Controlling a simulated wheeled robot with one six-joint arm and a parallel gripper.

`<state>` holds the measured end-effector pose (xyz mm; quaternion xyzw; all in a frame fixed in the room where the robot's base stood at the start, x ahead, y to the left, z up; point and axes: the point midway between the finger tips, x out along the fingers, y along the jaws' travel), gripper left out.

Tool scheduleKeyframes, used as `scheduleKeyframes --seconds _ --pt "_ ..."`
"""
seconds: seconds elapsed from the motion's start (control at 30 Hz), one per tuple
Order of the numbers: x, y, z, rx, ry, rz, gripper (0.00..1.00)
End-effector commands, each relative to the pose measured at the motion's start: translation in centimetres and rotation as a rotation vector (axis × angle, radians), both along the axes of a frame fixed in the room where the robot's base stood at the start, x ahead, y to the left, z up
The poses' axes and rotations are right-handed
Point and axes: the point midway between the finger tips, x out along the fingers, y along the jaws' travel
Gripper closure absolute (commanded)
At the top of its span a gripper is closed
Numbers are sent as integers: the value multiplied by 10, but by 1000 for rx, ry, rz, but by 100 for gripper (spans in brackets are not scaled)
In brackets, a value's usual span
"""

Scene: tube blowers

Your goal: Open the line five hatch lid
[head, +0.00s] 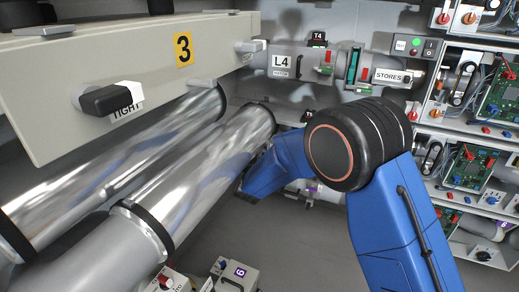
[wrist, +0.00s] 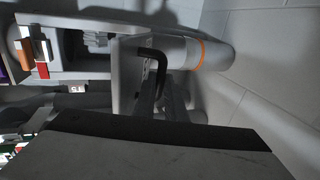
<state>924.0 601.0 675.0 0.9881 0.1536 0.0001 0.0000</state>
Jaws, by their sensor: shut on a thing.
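In the wrist view a black bent handle (wrist: 157,62) stands on a grey pipe fitting (wrist: 180,50) with an orange ring at its right. My gripper (wrist: 160,100) reaches to this handle and is shut on it; the fingertips are dark and partly hidden by the grey block in front. No line five label is readable, and I cannot tell whether the lid has lifted. In the head view my blue arm reaches down behind the silver tube, and the gripper is hidden there.
Two silver tubes (head: 200,160) slant across the left, under a beige beam (head: 130,75) marked 3. The line four pipe (head: 275,58), labelled L4, runs along the back wall. Shelves of circuit boards (head: 470,165) stand at right. Small control boxes (head: 232,277) sit at the bottom.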

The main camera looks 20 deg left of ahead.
Motion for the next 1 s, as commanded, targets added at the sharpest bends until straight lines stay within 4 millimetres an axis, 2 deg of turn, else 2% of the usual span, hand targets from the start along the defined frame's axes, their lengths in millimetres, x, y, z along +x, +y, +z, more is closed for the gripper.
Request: scheduleKeyframes --seconds 0.07,0.1,0.17,0.57,0.77,1.0 --pt "-1 0 0 0 -1 1 100" --pt "-1 0 0 0 -1 1 85" --pt "0 0 0 0 0 1 71" --pt "-5 -1 0 0 1 1 71" --pt "-32 -9 0 -1 1 3 71" --pt "-78 -24 0 -1 0 2 71"
